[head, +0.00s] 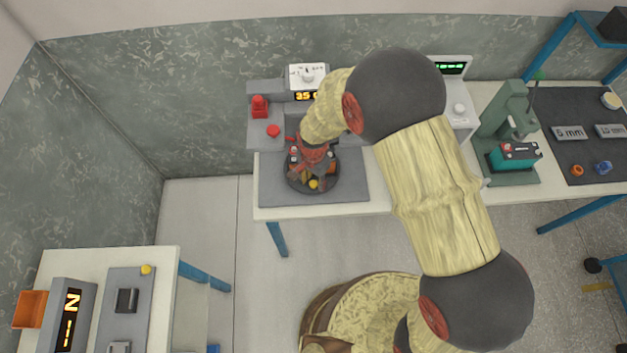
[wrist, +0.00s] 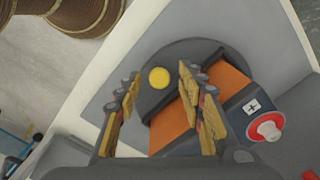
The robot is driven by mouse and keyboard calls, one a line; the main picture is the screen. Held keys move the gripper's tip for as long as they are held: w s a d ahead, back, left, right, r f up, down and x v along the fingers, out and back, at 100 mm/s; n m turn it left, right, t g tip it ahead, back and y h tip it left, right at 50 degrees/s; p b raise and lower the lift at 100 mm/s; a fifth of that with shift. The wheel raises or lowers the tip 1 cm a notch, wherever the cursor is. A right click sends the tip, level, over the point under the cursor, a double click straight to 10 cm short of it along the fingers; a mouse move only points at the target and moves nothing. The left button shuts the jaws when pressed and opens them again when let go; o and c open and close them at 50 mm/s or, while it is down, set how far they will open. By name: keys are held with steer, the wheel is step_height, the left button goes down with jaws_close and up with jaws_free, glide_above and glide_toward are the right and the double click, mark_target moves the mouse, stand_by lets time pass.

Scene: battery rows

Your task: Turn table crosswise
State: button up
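The turntable is a dark round disc (wrist: 172,58) on a grey mat. It also shows in the head view (head: 336,172), partly hidden by my gripper. A yellow knob (wrist: 159,78) stands near its edge. An orange block (wrist: 170,127) lies across the disc, with a dark part bearing a plus sign and a red-and-white terminal (wrist: 267,128) beside it. My gripper (head: 314,177) is over the disc, pointing down. In the wrist view its two fingers are apart, with the knob in line with the gap; whether they reach down around it I cannot tell.
Behind the disc is a grey station with a red switch (head: 259,106), a red button (head: 273,131), a dial panel (head: 307,76) and a lit display. To the right are a green press (head: 507,125) and a dark mat with labels (head: 590,125). A second table (head: 165,275) stands front left.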

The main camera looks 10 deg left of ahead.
steer(key=c, duration=0.3)
jaws_close()
stand_by(0.7)
